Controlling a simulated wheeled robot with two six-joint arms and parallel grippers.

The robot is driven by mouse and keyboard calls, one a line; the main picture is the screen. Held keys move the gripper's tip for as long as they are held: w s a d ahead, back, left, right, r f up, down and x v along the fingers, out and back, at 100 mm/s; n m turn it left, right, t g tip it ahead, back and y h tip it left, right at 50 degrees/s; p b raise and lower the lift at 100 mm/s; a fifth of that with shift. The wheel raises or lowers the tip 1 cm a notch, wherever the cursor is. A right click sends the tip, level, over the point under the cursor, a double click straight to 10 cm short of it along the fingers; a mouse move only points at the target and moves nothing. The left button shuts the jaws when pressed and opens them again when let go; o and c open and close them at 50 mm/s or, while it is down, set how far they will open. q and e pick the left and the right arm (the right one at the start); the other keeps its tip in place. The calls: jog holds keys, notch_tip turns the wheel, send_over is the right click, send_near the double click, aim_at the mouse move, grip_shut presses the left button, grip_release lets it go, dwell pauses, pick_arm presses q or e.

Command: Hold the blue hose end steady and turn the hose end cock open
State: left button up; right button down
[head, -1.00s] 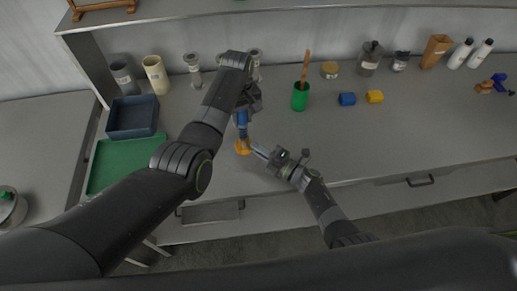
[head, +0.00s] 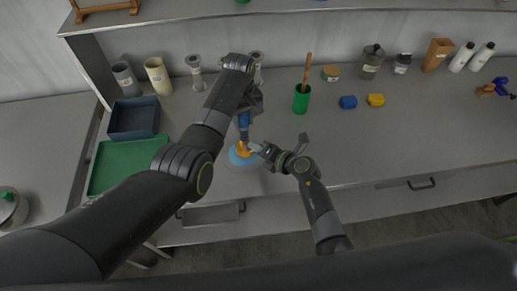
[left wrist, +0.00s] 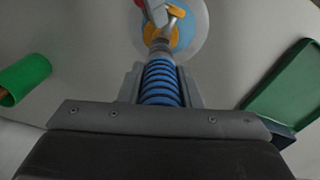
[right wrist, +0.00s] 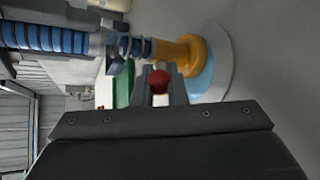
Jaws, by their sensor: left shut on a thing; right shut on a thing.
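The blue hose end (head: 243,122) hangs below my left gripper (head: 246,108), which is shut on it. In the left wrist view the ribbed blue hose (left wrist: 161,84) runs between both fingers. An orange part (head: 244,149) is at its lower end, over a pale blue round patch (head: 236,158). My right gripper (head: 260,149) is shut beside the orange part. In the right wrist view its fingers are around a red knob (right wrist: 158,81), part of the cock's handle, next to the orange part (right wrist: 181,51). The handle's shaft is mostly hidden by the fingers.
A green tray (head: 120,168) and a dark blue bin (head: 133,119) are at the left.

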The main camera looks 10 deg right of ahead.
jog(key=shift+a+r+n+g+h, duration=0.3)
jog(key=shift+n+h, duration=0.3)
jog(key=shift+h, duration=0.2)
jog(key=c, duration=1.4)
grip_release()
jog(key=shift+c, duration=0.2)
jog(key=shift+d+r, duration=0.1)
jog(key=v, duration=1.2)
jog(key=shift+a, duration=0.2)
